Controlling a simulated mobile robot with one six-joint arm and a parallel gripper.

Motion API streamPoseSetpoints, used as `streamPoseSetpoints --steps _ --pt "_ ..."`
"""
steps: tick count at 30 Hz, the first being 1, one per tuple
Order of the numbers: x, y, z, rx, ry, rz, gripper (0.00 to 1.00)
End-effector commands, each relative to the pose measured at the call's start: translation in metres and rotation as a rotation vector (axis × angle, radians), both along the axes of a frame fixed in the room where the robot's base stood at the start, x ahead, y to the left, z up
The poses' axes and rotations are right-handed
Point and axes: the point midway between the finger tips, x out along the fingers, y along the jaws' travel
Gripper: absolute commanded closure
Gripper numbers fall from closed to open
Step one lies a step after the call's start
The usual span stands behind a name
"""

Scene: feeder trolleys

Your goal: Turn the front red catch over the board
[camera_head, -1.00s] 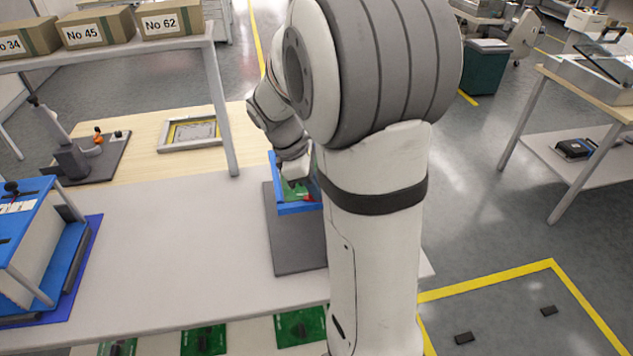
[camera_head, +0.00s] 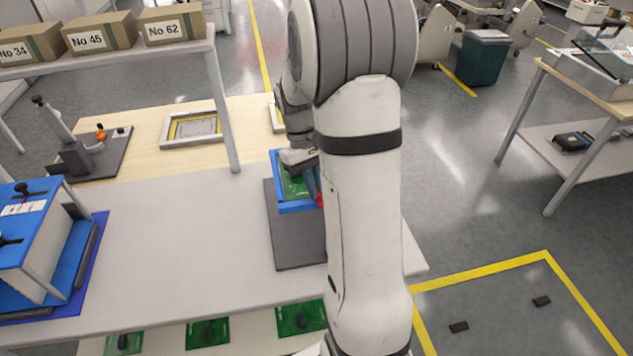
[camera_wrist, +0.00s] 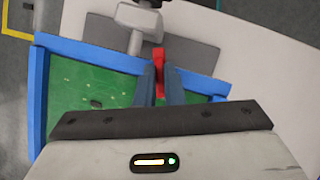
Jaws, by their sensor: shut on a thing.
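The green board (camera_head: 291,188) lies in a blue frame (camera_head: 296,209) on a dark grey plate on the bench. In the wrist view the board (camera_wrist: 90,92) and the blue frame (camera_wrist: 85,50) fill the left and middle. The red catch (camera_wrist: 159,60) sits at the frame's edge, between the fingers of my gripper (camera_wrist: 160,82). My gripper is shut on the catch. In the head view a bit of the red catch (camera_head: 319,200) shows at the frame's right front, mostly hidden by my arm. I cannot tell how far the catch reaches over the board.
The dark grey plate (camera_head: 297,245) extends in front of the frame. A blue box fixture (camera_head: 30,235) stands at the bench's left. A shelf with cardboard boxes (camera_head: 173,24) is at the back left. The bench between (camera_head: 180,230) is clear.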

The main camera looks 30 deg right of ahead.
Motion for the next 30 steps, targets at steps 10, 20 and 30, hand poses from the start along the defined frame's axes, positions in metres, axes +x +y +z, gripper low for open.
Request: streamPoseSetpoints --steps 10,20,30 --pt "0.0008 -0.002 0.001 0.0 -0.003 -0.247 1.0" --pt "0.0009 -0.0028 0.0009 0.0 -0.004 -0.354 1.0" --pt "0.001 -0.0032 0.0009 -0.001 -0.005 -0.369 1.0"
